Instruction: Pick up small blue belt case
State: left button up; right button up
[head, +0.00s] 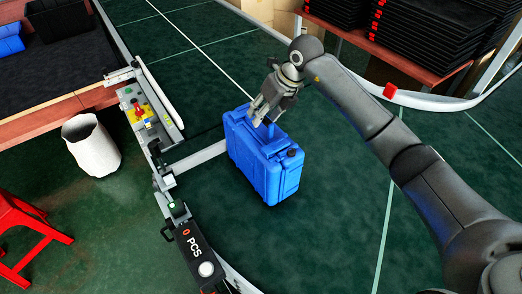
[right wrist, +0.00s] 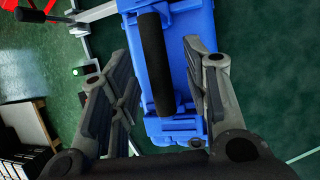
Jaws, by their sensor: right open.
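The blue case (head: 262,160) stands upright on the green belt in the middle of the head view. In the right wrist view the case (right wrist: 200,20) lies below my right gripper, with its black handle (right wrist: 155,65) running between the two fingers. My right gripper (head: 262,112) is at the top of the case; its open fingers (right wrist: 165,95) are on either side of the handle. I cannot tell if either finger touches the case. The gripper hides part of the handle in the head view. My left gripper is not in view.
A rail with a control panel (head: 145,110) and a counter box marked PCS (head: 192,255) runs along the belt's left edge. A white bin (head: 92,146) and red stool (head: 25,235) stand on the floor at left. Stacked black trays (head: 430,35) are at upper right.

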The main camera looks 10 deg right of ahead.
jog(key=shift+w+a+f, duration=0.15)
jog(key=shift+a+f, duration=0.2)
jog(key=shift+f, duration=0.1)
jog(key=shift+w+f, duration=0.15)
jog(key=shift+f, duration=0.2)
jog(key=shift+w+f, duration=0.1)
jog(key=shift+f, duration=0.2)
jog(key=shift+a, duration=0.1)
jog(key=shift+c, duration=0.8)
jog(key=c, duration=0.5)
jog(key=shift+c, duration=1.1)
grip_shut()
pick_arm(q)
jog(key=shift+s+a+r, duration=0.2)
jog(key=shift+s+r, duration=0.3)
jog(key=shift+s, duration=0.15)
pick_arm(e)
jog(key=shift+r, duration=0.25)
